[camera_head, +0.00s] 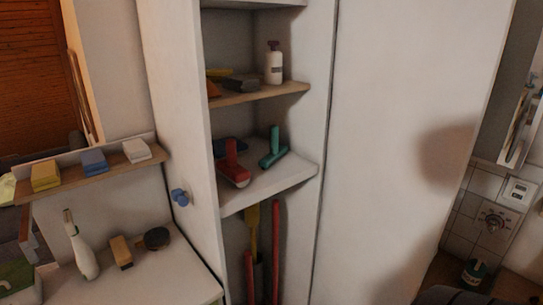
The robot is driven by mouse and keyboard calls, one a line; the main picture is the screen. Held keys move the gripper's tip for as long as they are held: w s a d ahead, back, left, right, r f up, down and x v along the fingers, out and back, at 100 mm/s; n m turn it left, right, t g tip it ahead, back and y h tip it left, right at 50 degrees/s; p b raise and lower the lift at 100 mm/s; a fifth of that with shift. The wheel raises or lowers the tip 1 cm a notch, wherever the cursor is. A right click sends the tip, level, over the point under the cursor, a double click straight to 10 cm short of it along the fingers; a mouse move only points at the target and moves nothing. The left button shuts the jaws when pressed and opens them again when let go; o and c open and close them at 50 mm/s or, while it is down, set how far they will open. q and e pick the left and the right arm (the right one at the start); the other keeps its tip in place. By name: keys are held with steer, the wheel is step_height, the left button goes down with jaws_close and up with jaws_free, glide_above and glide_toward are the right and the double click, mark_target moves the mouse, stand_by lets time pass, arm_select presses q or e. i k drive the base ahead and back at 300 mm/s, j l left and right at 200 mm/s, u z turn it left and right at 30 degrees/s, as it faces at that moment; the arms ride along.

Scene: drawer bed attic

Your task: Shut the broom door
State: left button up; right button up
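The broom cupboard stands open in the middle of the head view, with a white shelf (285,180) and a wooden shelf (265,94) inside. A yellow-handled tool (252,220) and red poles (276,245) stand in its lower part. A white panel (170,90) with a blue knob (180,197) borders the opening on the left; it looks like the broom door, swung open. A large plain white panel (400,110) is on the right; I cannot tell whether it is a door or a wall. Neither of my grippers is in view.
A white bottle (273,66) is on the wooden shelf. Red (232,164) and green (272,150) tools lie on the white shelf. At left, a counter (150,278) holds a spray bottle (81,246) below a small ledge (118,164) with coloured blocks. Tiled wall (463,215) at right.

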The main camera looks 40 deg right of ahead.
mark_target(413, 81)
steer(key=z, duration=1.05)
